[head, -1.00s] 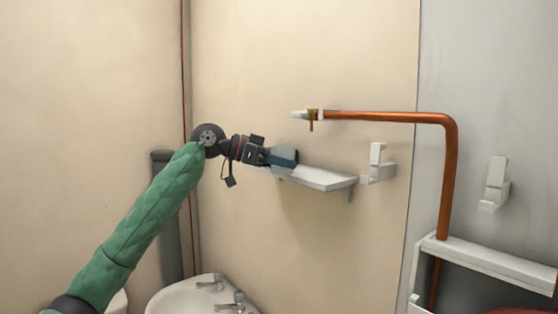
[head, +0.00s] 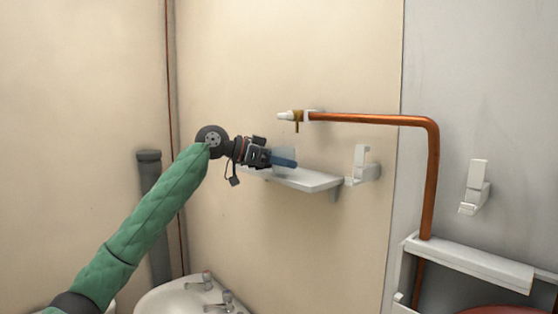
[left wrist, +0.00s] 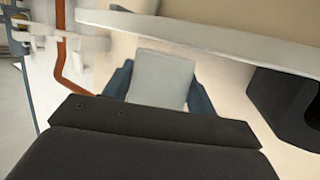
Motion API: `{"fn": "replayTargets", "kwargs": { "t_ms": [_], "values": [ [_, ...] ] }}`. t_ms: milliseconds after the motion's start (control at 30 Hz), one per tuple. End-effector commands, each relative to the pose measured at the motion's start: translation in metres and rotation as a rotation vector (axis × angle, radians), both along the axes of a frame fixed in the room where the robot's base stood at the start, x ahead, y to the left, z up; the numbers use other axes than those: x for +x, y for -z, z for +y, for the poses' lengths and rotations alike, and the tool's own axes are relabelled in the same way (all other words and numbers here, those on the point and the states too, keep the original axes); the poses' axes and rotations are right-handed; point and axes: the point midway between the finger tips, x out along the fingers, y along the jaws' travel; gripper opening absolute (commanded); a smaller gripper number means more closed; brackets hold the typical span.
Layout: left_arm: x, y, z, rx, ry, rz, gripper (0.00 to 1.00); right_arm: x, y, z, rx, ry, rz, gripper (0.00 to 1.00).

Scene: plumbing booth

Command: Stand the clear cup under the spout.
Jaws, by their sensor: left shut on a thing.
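My left gripper (head: 290,163) is shut on the clear cup (head: 284,154), a pale, see-through shape above the blue fingers in the head view. In the left wrist view the cup (left wrist: 160,79) shows as a pale grey block between the two blue fingers of the left gripper (left wrist: 158,92). The spout (head: 286,115) is the pale tip at the left end of the copper pipe, by a brass valve (head: 297,120). In the head view the cup appears below the spout with a gap; I cannot tell their depth. My right gripper is not in view.
A white wall shelf (head: 308,180) lies just below the left gripper in the head view. White brackets (head: 363,165) sit right of it. The copper pipe (head: 432,180) runs down the right side. A basin with taps (head: 190,296) is at the bottom.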

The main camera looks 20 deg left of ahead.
Motion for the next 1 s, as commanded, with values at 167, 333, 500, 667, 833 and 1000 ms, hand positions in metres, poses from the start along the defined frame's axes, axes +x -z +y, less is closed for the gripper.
{"fn": "replayTargets", "kwargs": {
  "t_ms": [167,333,500,667,833,1000],
  "values": [
    [0.008,-0.001,-0.005,-0.001,0.001,0.000,0.29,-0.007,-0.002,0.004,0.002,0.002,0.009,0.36],
    [0.014,-0.001,-0.010,-0.001,0.001,0.000,0.29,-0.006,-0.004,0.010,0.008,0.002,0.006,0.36],
    [0.021,-0.001,-0.014,-0.001,0.000,0.000,0.29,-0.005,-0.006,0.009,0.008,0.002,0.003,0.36],
    [0.028,-0.001,-0.018,-0.002,0.000,-0.001,0.29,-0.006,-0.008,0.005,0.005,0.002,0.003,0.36],
    [0.034,-0.001,-0.023,-0.001,0.000,0.000,0.29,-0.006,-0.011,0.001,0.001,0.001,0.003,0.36],
    [0.039,0.000,-0.026,0.000,0.000,0.000,0.29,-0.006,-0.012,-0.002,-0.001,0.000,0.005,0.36]
  ]
}}
